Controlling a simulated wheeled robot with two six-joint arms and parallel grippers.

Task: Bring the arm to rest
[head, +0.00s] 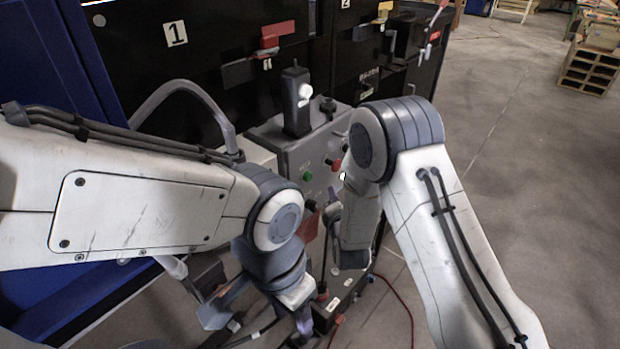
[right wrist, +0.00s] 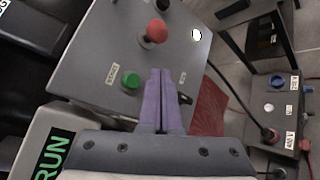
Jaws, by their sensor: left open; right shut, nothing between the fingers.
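My right gripper (right wrist: 160,98) is shut and empty in the right wrist view. Its two purple fingers lie together in front of the sloping grey control panel (right wrist: 105,55), close to the green button (right wrist: 130,80); I cannot tell whether they touch it. In the head view the right arm comes in from the right and bends down at the panel, and its gripper (head: 333,217) is partly hidden by the wrist. My left arm reaches in from the left. My left gripper (head: 258,316) is open and low at the bottom of the head view, partly cut off and against clutter.
A red knob (right wrist: 157,30) stands on the panel. A floor box (right wrist: 275,110) with a blue knob and a cable lies at the right. Black cabinets (head: 215,40) stand behind, a blue cabinet (head: 40,60) at the left.

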